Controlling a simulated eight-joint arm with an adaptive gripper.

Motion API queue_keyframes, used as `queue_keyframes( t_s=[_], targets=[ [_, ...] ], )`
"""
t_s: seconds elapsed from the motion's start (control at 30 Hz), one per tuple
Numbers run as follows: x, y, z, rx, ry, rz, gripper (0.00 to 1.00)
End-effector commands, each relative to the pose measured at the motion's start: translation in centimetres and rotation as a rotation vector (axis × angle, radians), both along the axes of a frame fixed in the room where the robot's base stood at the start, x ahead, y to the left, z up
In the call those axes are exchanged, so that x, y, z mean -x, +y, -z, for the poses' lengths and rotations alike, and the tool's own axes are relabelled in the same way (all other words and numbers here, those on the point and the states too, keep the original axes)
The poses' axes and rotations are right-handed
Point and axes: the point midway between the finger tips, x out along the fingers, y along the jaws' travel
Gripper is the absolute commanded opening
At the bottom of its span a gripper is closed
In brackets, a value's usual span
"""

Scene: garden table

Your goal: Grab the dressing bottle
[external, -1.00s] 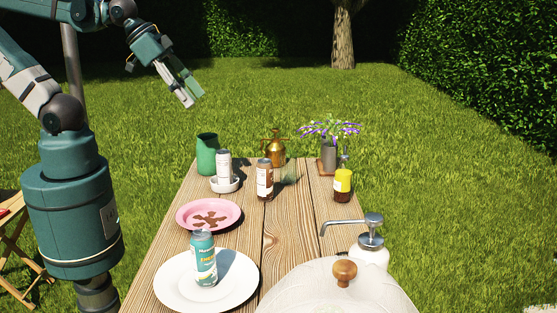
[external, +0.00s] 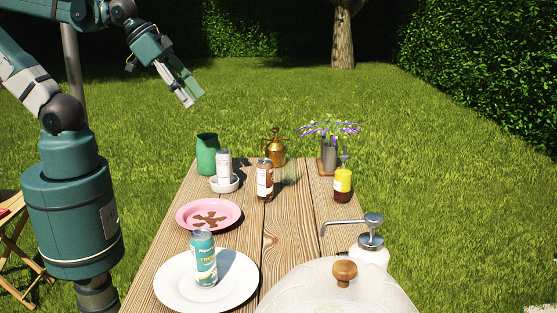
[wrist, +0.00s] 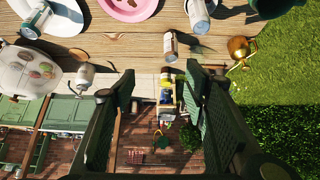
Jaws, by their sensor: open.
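A small bottle with a yellow upper part and dark brown lower part (external: 343,186) stands upright near the table's right edge; it looks like the dressing bottle. A yellow-topped object in the wrist view (wrist: 167,77) seems to be the same bottle, lying between the fingers in the picture, though well beyond them. My gripper (external: 188,97) is open and empty, high in the air to the left of the table's far end. Its two dark fingers (wrist: 161,77) frame the lower middle of the wrist view. It is far from the bottle and touches nothing.
A brown can (external: 265,182), a white can (external: 224,165), a green pitcher (external: 207,155), a brass watering can (external: 273,152) and a flower vase (external: 329,156) crowd the far end. A pink plate (external: 181,217), white plate (external: 165,290), pump dispenser (external: 371,258) and clear dome (external: 300,290) are nearer.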

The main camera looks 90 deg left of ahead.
Motion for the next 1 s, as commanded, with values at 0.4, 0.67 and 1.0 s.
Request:
queue_keyframes(
  t_s=[0.4,0.67,1.0],
  targets=[
    [0.0,0.0,0.0,0.0,0.0,0.0,0.52],
    [-0.2,0.0,0.0,0.0,0.001,0.002,0.52],
    [-2.7,-0.1,-0.5,-0.008,0.021,0.042,0.52]
  ],
)
